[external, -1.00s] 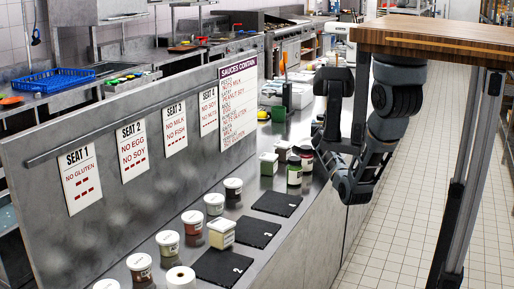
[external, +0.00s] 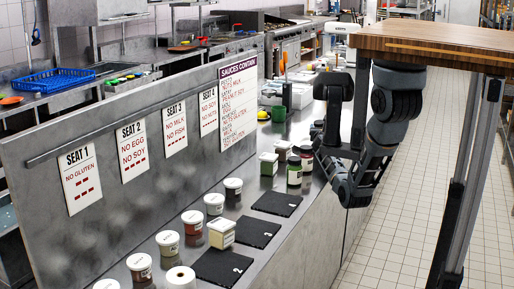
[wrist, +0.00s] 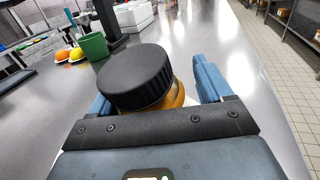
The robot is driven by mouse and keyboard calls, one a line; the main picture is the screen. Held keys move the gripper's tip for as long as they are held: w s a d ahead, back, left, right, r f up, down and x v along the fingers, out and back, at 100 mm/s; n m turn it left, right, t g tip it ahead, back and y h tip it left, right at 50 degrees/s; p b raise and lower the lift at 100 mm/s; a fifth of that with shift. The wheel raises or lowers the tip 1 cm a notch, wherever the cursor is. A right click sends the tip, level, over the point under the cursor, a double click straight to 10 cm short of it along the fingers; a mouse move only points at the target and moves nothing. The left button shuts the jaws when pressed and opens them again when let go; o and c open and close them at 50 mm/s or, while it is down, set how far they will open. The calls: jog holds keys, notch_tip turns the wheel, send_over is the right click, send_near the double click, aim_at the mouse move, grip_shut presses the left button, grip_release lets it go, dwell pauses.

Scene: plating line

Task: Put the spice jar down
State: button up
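The spice jar (wrist: 138,78) has a ribbed black lid and an amber body with a bit of pale label; it fills the space between the blue-grey fingers of my gripper (wrist: 158,92) in the wrist view. The fingers sit on both sides of its body, below the lid. The left contact is hidden by the lid, and the jar's base is hidden, so I cannot tell whether it touches the counter. In the external view my arm (external: 350,185) reaches over the counter's right edge; the jar cannot be made out there.
The steel counter (wrist: 225,45) has free room right of the jar. A green cup (wrist: 93,45) with orange and yellow items stands beyond it at the left. In the external view, lidded tubs (external: 233,188) and dark numbered mats (external: 277,203) line the counter, with a jar (external: 294,170) near my arm.

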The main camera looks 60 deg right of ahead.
aim_at(322, 124)
jog(key=shift+o, duration=1)
jog(key=shift+r, duration=0.25)
jog(key=a+p, duration=0.1)
jog(key=s+a+r+p, duration=0.1)
jog(key=a, duration=0.1)
jog(key=a+r+p, duration=0.1)
jog(key=a+p, duration=0.1)
jog(key=shift+s, duration=0.35)
notch_tip(322, 124, up, 3)
jog(key=p, duration=0.2)
jog(key=shift+d+r+p, duration=0.15)
jog(key=shift+r+p, duration=0.05)
jog(key=shift+p, duration=0.2)
jog(key=shift+r, duration=1.2)
